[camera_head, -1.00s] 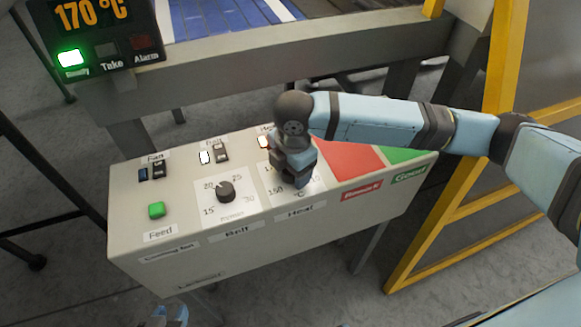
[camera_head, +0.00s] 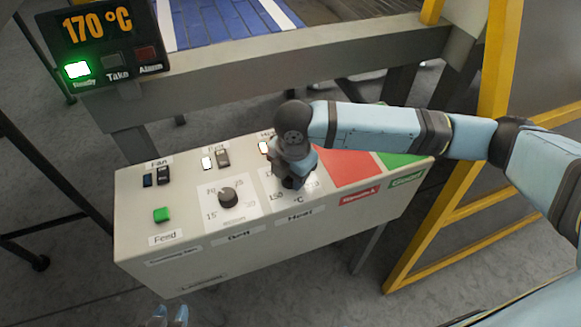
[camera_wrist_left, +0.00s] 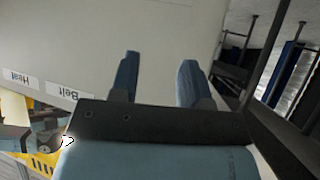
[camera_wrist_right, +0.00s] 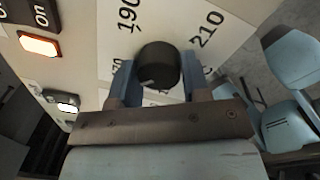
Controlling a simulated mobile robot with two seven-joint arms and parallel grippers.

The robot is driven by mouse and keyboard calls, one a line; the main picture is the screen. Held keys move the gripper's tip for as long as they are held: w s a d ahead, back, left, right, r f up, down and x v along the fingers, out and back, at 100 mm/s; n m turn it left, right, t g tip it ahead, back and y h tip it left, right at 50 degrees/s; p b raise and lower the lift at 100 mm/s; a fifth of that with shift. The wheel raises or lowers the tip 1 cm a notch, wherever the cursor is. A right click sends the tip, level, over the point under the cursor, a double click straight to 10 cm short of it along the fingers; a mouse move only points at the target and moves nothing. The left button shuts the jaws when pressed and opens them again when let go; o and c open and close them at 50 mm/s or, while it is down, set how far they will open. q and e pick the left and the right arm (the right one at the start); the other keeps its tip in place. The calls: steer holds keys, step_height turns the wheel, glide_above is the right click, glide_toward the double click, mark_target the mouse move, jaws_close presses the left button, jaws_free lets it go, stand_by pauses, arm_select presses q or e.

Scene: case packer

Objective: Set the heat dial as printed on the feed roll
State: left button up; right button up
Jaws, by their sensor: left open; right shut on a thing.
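The heat dial is a black round knob (camera_wrist_right: 158,65) on a white scale plate (camera_wrist_right: 185,22) in the right wrist view. The scale numbers 190 and 210 show beside it. My right gripper (camera_wrist_right: 160,85) is shut on this knob, with a finger on each side. In the head view my right gripper (camera_head: 290,178) hides the knob above the Heat label (camera_head: 300,217). The display (camera_head: 97,27) reads 170 °C with a green Ready lamp (camera_head: 78,70) lit. My left gripper (camera_wrist_left: 158,80) is open and empty, low in front of the panel box. The feed roll's print is not visible.
The panel box (camera_head: 215,262) also carries the belt dial (camera_head: 228,197), a green Feed button (camera_head: 161,214), Fan and Belt switches, and red (camera_head: 345,168) and green (camera_head: 398,160) areas. A yellow frame (camera_head: 440,220) stands to the right.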

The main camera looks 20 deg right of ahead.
steer(key=shift+r+n+p, duration=0.35)
steer(key=shift+n+p, duration=0.55)
steer(key=shift+p, duration=0.15)
steer(key=shift+n+p, duration=0.9)
steer(key=shift+p, duration=0.1)
steer(key=n+p, duration=0.3)
steer(key=n, duration=0.1)
steer(key=shift+f+n+p, duration=0.15)
steer(key=shift+n+p, duration=0.15)
steer(key=shift+p, duration=0.05)
steer(key=n+p, duration=0.1)
steer(key=n, duration=0.2)
steer(key=shift+f+g+p, duration=0.1)
steer(key=shift+g+p, duration=0.2)
steer(key=shift+n+p, duration=0.35)
steer(key=shift+n, duration=0.85)
steer(key=shift+f+n, duration=0.1)
steer(key=shift+n, duration=0.2)
steer(key=o, duration=0.9)
steer(key=shift+d, duration=0.1)
